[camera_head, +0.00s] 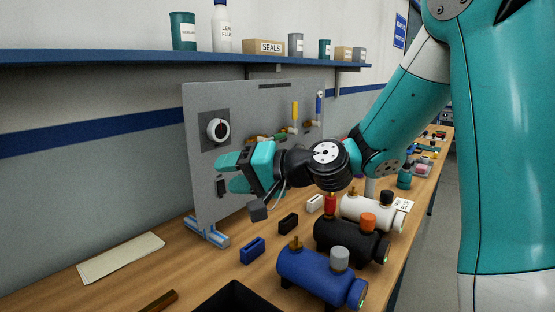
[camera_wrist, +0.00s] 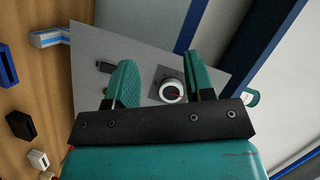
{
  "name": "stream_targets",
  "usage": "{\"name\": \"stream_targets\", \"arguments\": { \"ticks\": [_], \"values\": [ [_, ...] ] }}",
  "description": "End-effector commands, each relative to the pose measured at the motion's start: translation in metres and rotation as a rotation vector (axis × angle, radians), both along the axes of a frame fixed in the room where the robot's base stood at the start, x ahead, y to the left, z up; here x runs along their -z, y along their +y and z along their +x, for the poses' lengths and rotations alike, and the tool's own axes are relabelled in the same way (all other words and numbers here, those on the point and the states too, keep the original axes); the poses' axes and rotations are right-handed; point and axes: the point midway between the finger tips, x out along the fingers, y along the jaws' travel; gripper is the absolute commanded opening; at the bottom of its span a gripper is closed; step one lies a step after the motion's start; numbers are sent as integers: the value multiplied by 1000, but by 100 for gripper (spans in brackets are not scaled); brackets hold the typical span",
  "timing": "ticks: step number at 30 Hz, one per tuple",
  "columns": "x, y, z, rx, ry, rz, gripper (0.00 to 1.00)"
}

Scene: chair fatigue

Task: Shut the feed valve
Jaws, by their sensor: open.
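A grey upright panel (camera_head: 255,95) stands on the bench and carries the controls. A round white knob or gauge on a dark square plate (camera_head: 217,130) sits at its upper left; in the wrist view the knob (camera_wrist: 171,91) has a red mark and shows between my fingers. Farther right are a yellow handle (camera_head: 295,110), a blue handle (camera_head: 319,103) and green and brass fittings, partly behind my arm. No label shows which is the feed valve. My gripper (camera_head: 226,171) is open and empty, in front of the panel, below the knob in the head view.
Blue (camera_head: 312,275), black (camera_head: 345,241) and white (camera_head: 365,210) tanks stand along the bench's right side. Small blue (camera_head: 252,250) and black (camera_head: 288,223) blocks lie below my gripper. A blue shelf (camera_head: 150,55) with containers overhangs the panel. A paper (camera_head: 120,257) lies at left.

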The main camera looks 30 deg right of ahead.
Motion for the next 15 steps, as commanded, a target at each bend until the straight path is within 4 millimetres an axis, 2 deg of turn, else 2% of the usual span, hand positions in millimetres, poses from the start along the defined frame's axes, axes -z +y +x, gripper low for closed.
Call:
{"name": "stream_targets", "arguments": {
  "ticks": [1, 3, 6, 7, 9, 10, 12, 15],
  "values": [
    [23, -41, 23, 148, -26, 123, 48],
    [28, -95, 43, 331, -76, 286, 48],
    [36, -163, 53, 543, -137, 465, 48],
    [38, -179, 53, 590, -153, 504, 48],
    [41, -207, 52, 673, -181, 574, 48],
    [42, -215, 52, 696, -187, 594, 48],
    [40, -227, 52, 730, -200, 621, 48],
    [35, -231, 58, 740, -204, 631, 48]
  ]
}}
